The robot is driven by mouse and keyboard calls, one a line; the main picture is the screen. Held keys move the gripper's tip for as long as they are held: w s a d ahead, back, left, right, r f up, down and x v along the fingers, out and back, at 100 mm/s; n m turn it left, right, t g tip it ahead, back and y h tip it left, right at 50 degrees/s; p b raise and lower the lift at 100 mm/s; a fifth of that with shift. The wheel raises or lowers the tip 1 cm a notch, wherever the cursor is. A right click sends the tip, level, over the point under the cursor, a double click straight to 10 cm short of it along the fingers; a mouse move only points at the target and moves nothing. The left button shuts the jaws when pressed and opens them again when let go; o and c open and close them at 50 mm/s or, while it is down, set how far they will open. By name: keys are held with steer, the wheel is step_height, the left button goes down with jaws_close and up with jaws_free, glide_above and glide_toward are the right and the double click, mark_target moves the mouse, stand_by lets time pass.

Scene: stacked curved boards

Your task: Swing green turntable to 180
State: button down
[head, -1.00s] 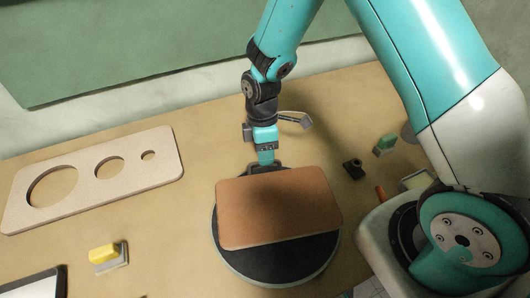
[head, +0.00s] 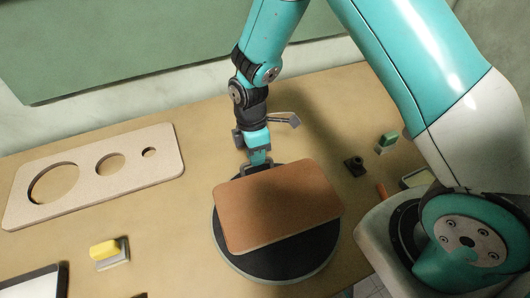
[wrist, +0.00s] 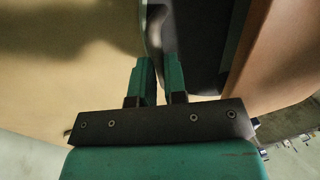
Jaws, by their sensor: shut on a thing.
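The turntable (head: 290,262) is a round dark disc with a pale grey-green rim on the table. A brown curved board (head: 280,203) lies across its top, turned at a slant, and hides much of the disc. My gripper (head: 258,160) is at the turntable's far edge, shut on a dark handle (head: 247,171) there. In the wrist view, the green fingers of my gripper (wrist: 160,78) close around the handle (wrist: 156,38). The dark disc (wrist: 197,45) and the brown board (wrist: 285,55) are to its right.
A beige board with three round holes (head: 75,188) lies at left on the table (head: 165,235). A yellow-topped block (head: 107,251) is at front left. A small black part (head: 353,166) and a green block (head: 386,142) stand right of the turntable.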

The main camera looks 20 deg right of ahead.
steer(key=shift+a+n, duration=0.3)
steer(key=shift+a, duration=0.1)
steer(key=c, duration=1.2)
jaws_free()
steer(key=shift+o, duration=0.2)
steer(key=w+r+b, duration=0.1)
steer(key=r, duration=0.7)
steer(key=w+r+b, duration=0.1)
steer(key=w+r, duration=0.1)
steer(key=r, duration=0.7)
steer(key=shift+w, duration=0.25)
